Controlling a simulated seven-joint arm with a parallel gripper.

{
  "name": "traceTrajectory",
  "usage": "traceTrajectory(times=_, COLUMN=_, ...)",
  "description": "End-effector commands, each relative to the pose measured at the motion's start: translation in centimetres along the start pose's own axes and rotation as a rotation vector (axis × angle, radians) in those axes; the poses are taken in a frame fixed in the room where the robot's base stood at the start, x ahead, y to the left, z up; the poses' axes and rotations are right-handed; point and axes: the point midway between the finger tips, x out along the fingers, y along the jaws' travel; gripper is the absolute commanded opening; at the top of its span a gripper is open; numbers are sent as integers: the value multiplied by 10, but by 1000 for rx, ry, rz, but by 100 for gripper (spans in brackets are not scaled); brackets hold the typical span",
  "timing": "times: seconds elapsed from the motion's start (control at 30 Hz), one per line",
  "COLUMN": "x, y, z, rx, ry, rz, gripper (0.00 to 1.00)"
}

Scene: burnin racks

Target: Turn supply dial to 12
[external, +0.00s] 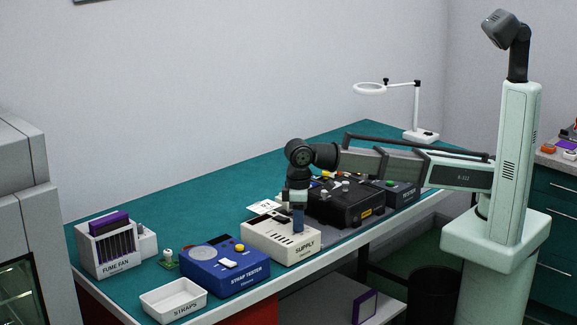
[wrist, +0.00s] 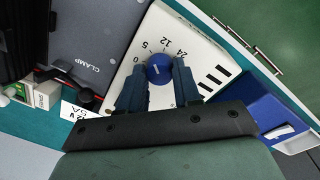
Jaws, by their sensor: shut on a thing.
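The supply box (external: 270,243) is a cream unit marked SUPPLY near the table's front edge. Its round blue dial (wrist: 159,68) shows in the wrist view, with the printed marks 0, 5, 12 and 24 around its far side. My gripper (wrist: 160,82) points down over the box, with one finger on each side of the dial, shut on it. In the external view my gripper (external: 298,220) covers the dial. A faint mark shows on the dial's top, but I cannot tell which number it points to.
The blue strap tester (external: 225,270) stands left of the supply box, with the white straps tray (external: 173,300) before it. A black clamp unit (external: 345,207) stands close on the right. The fume fan (external: 110,250) is at the far left.

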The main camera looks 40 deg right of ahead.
Motion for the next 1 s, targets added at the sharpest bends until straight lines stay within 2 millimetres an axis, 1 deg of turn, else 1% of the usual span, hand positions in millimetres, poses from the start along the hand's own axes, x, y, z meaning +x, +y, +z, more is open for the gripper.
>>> traceTrajectory(times=0.2, x=0, y=0, z=-1, rx=198, ry=-10, rz=0, gripper=2)
traceTrajectory(times=0.5, x=0, y=0, z=-1, rx=413, ry=-19, rz=0, gripper=2)
traceTrajectory(times=0.73, x=0, y=0, z=-1, rx=507, ry=-23, rz=0, gripper=2)
traceTrajectory(times=1.0, x=0, y=0, z=-1, rx=547, ry=-25, rz=0, gripper=2)
